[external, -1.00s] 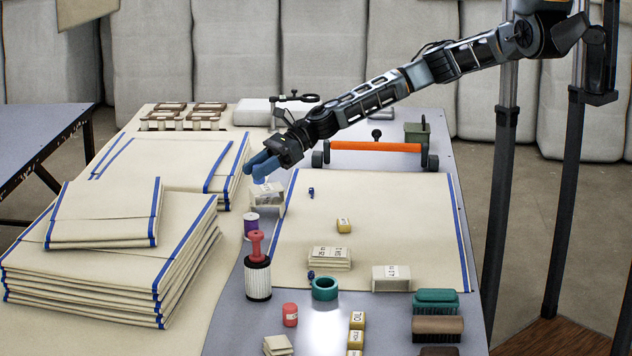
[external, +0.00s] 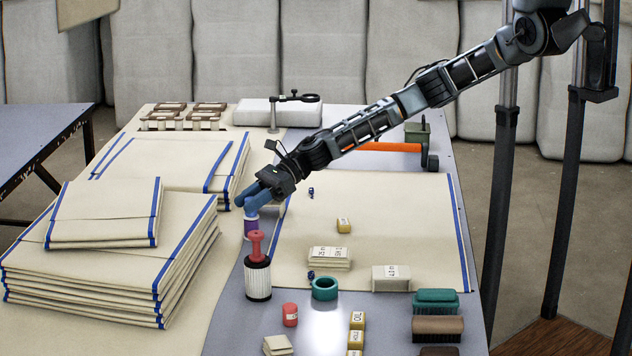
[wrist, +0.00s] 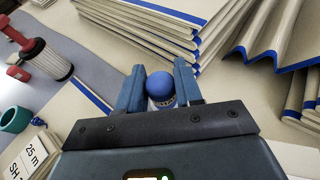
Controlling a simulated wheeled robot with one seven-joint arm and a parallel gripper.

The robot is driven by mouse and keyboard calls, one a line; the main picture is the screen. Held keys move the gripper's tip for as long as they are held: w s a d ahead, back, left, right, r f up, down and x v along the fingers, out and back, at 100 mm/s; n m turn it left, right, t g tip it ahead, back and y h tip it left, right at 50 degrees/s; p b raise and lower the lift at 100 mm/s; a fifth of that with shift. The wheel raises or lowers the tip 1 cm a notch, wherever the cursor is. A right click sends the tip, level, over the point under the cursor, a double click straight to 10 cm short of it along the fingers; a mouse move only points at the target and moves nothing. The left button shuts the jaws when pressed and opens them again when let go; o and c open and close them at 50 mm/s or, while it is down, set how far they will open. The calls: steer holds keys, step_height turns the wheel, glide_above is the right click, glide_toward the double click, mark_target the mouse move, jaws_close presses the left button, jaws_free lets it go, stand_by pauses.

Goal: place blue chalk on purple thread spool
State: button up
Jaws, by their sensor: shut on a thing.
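The blue chalk (wrist: 160,85) shows as a rounded blue top between my fingertips in the wrist view. My gripper (wrist: 160,92) is shut on it, with one blue finger on each side. In the external view my gripper (external: 257,199) points down at the purple thread spool (external: 250,229), whose upper part is covered by the fingers. The chalk cannot be told apart from the blue fingers there. I cannot tell whether the chalk touches the spool. A pale patterned band shows just below the chalk in the wrist view.
A red-topped white ribbed cylinder (external: 257,279) stands close in front of the spool. Stacks of folded cloth (external: 110,262) lie to the left. A cream cloth (external: 385,215) with small blocks lies to the right. A teal ring (external: 324,288) sits in front.

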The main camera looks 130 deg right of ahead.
steer(key=o, duration=1)
steer(key=shift+f, duration=0.1)
steer(key=shift+r, duration=0.2)
steer(key=v, duration=1.2)
steer(key=shift+f+b, duration=0.15)
steer(key=shift+b, duration=0.2)
